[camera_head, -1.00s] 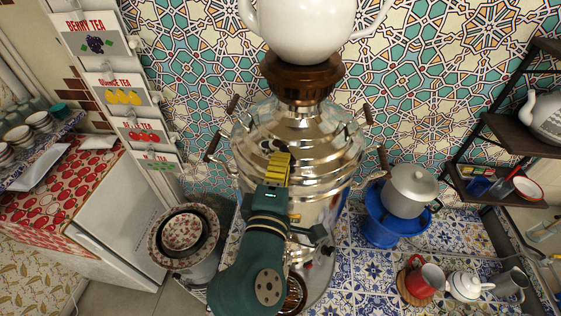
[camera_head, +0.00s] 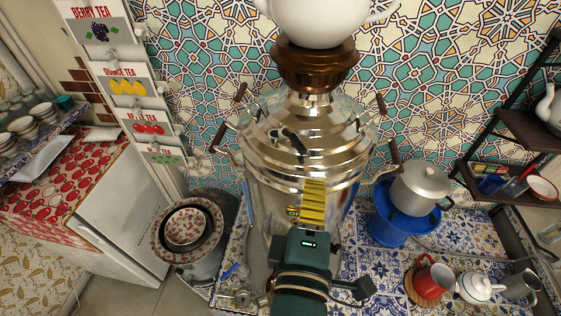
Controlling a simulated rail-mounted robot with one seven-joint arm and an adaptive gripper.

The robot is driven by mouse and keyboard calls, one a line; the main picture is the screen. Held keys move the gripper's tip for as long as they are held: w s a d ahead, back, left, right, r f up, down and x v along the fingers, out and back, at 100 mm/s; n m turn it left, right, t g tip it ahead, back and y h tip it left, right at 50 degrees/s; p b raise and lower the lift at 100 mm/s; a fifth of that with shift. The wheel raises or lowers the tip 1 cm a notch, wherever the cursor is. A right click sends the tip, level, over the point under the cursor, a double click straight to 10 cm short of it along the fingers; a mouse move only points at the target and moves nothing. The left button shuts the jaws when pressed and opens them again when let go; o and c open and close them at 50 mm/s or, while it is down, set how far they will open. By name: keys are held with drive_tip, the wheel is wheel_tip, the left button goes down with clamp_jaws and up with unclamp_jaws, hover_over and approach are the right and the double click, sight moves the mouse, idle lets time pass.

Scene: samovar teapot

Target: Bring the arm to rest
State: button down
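My gripper (camera_head: 312,204), with ribbed yellow fingers on a dark green arm, is at the lower middle of the head view. It is in front of the silver samovar (camera_head: 290,130) and covers part of its body. Nothing shows held in the fingers. They overlap in this view, so I cannot tell whether they are open or shut, or how far they are from the samovar. A white teapot (camera_head: 325,18) sits on the brown wooden crown on top of the samovar and is cut off by the top edge.
A lidded silver pot (camera_head: 420,188) stands on a blue stand at right. A red mug (camera_head: 433,277) and a white teapot (camera_head: 474,287) are at the lower right. Patterned bowls (camera_head: 187,227) sit left of the samovar. Dark shelves (camera_head: 527,130) stand at far right.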

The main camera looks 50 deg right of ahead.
drive_tip(key=w+a+r+m+t+y+p, duration=0.3)
drive_tip(key=w+a+r+t+y, duration=0.1)
drive_tip(key=a+r+t+y, duration=0.45)
drive_tip(key=w+a+r+m+t+y+p, duration=0.4)
drive_tip(key=a+r+y, duration=0.3)
drive_tip(key=a+r, duration=0.4)
wheel_tip(320, 180, down, 40)
drive_tip(key=d+b, duration=0.1)
drive_tip(key=b, duration=4.1)
drive_tip(key=shift+n, duration=0.3)
drive_tip(key=shift+t+h, duration=0.25)
